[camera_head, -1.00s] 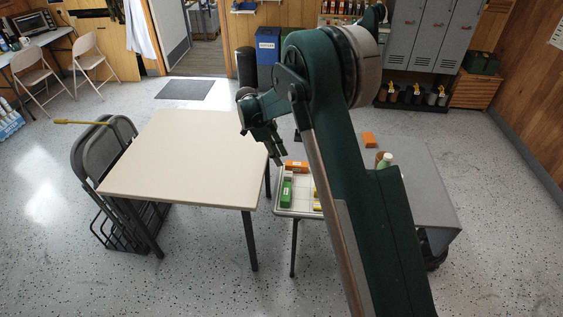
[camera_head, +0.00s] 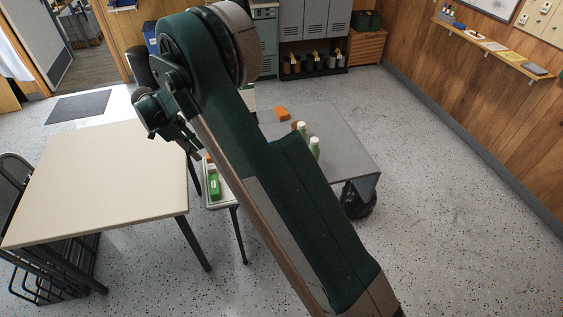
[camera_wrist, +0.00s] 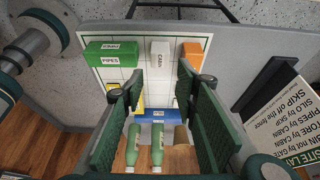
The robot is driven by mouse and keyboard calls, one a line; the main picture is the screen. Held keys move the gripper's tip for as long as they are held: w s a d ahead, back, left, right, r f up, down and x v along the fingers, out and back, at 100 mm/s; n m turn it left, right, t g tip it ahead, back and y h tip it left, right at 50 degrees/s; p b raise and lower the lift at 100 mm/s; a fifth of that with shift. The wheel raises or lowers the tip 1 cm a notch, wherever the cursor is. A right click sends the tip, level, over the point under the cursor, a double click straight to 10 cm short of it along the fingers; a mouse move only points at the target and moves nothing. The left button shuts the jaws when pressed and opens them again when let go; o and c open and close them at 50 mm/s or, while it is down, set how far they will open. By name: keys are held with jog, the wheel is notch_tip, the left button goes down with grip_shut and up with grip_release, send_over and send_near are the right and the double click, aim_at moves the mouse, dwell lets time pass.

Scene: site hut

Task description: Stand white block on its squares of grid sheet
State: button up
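The white block (camera_wrist: 160,53), labelled CABIN, is on the grid sheet (camera_wrist: 128,57) between the green and orange blocks in the wrist view. I cannot tell whether it stands or lies. The green block (camera_wrist: 115,53), labelled PIPES, is to its left and the orange block (camera_wrist: 193,54) to its right. A yellow block (camera_wrist: 111,87) is partly hidden by my left finger. A blue block (camera_wrist: 156,115) shows between the fingers. My gripper (camera_wrist: 163,85) is open and empty, its fingers apart with the white block beyond them. In the head view my arm hides most of the sheet.
A sign board (camera_wrist: 287,120) with written lines is at the right of the wrist view. Green bottles (camera_wrist: 132,146) show below the blue block. In the head view, a bare beige table (camera_head: 105,175) is left and a grey table (camera_head: 335,145) right, with an orange object (camera_head: 282,113).

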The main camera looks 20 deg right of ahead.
jog(key=s+d+r+n+t+y, duration=0.1)
jog(key=s+d+r+n, duration=0.2)
jog(key=s+d+r, duration=0.35)
jog(key=s+d+r+n+t+y, duration=0.1)
jog(key=s+d+r+n, duration=0.25)
jog(key=d+r, duration=0.5)
jog(key=s+d+r+n+t+y, duration=0.1)
jog(key=s+d+r+n, duration=0.1)
jog(key=s+d+r, duration=0.6)
jog(key=s+d+r+n+t+y, duration=0.1)
jog(key=s+d+r+n, duration=0.15)
jog(key=s, duration=0.35)
jog(key=s+d+r+n+t, duration=0.1)
jog(key=s+d+r+n, duration=0.2)
jog(key=s, duration=0.4)
jog(key=s+d+f+n+t, duration=0.1)
jog(key=s+d+n, duration=0.1)
jog(key=s, duration=0.5)
jog(key=s+d+f+n+t, duration=0.1)
jog(key=s+d+n, duration=0.1)
jog(key=s, duration=0.5)
jog(key=shift+s+d+f, duration=0.25)
jog(key=shift+d+f, duration=0.15)
jog(key=shift+d, duration=0.15)
